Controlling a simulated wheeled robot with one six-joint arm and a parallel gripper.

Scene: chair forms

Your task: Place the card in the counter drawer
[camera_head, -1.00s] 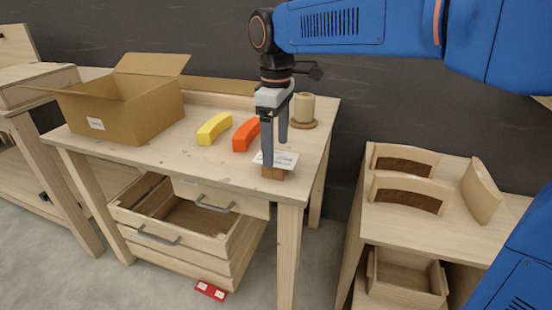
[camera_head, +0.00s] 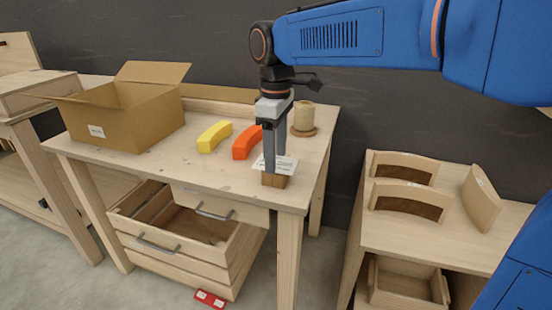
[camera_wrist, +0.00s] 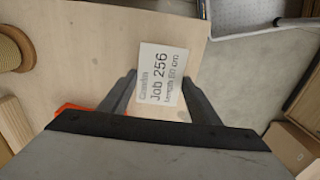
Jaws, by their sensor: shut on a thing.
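The card (camera_head: 281,164) is white with printed text. In the wrist view the card (camera_wrist: 163,80) reads "Job 256" and lies between the fingertips. My gripper (camera_head: 274,160) points down at the front right of the workbench and is shut on the card. A small wooden block (camera_head: 275,181) is directly under the card; I cannot tell whether they touch. A drawer with a grey handle (camera_head: 213,212) is set in the bench front and looks closed. Below it a larger drawer (camera_head: 190,226) stands pulled out, its visible inside empty.
The workbench (camera_head: 130,165) carries an open cardboard box (camera_head: 125,115), a yellow curved piece (camera_head: 214,137), an orange curved piece (camera_head: 246,142) and a twine spool (camera_head: 304,118). A red tag (camera_head: 210,299) lies on the floor. A shelf unit (camera_head: 400,235) with curved wooden parts stands right.

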